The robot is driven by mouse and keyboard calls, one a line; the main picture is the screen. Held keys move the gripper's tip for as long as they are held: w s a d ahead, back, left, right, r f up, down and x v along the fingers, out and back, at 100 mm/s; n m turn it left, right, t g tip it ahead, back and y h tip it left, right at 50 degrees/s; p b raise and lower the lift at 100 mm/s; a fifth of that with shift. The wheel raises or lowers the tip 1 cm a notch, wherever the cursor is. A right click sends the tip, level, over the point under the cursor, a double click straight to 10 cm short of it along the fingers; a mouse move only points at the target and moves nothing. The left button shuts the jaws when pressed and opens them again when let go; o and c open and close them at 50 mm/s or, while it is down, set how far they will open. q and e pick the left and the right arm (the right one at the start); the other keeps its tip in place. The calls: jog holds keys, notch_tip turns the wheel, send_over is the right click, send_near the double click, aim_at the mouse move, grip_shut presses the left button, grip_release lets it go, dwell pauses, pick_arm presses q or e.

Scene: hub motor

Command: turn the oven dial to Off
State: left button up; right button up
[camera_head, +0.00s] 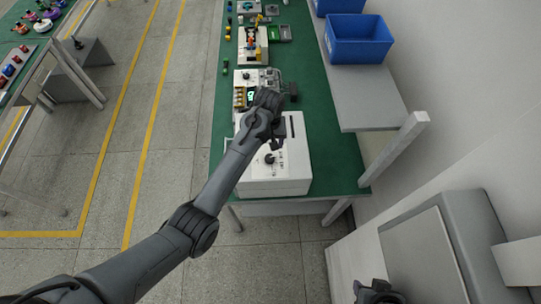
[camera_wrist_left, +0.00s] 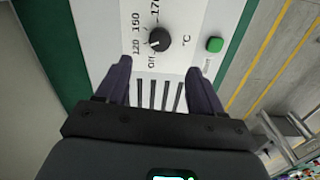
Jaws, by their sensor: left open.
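The oven (camera_head: 290,180) is a white box on the green-topped bench. Its black round dial (camera_head: 270,158) also shows in the left wrist view (camera_wrist_left: 159,40), ringed by the marks Off, 120, 150 and 170. I cannot tell exactly which mark the pointer meets. My left gripper (camera_head: 278,143) is above the oven, close to the dial. In the left wrist view its two fingers (camera_wrist_left: 160,64) are spread and empty, with the dial ahead of and between the tips, apart from them. A dark part that looks like my right gripper (camera_head: 377,292) shows at the bottom edge, its jaws unclear.
A green button (camera_wrist_left: 214,45) is beside the dial. Other devices (camera_head: 250,85) stand farther back on the bench (camera_head: 215,120). A grey shelf (camera_head: 370,105) with blue bins (camera_head: 358,40) runs along the right.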

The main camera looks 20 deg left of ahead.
aim_at(270, 158)
pick_arm(q)
notch_tip(270, 158, down, 9)
jog(key=shift+r, duration=0.15)
jog(key=shift+f, duration=0.7)
jog(key=c, duration=1.1)
jog(key=shift+o, duration=0.2)
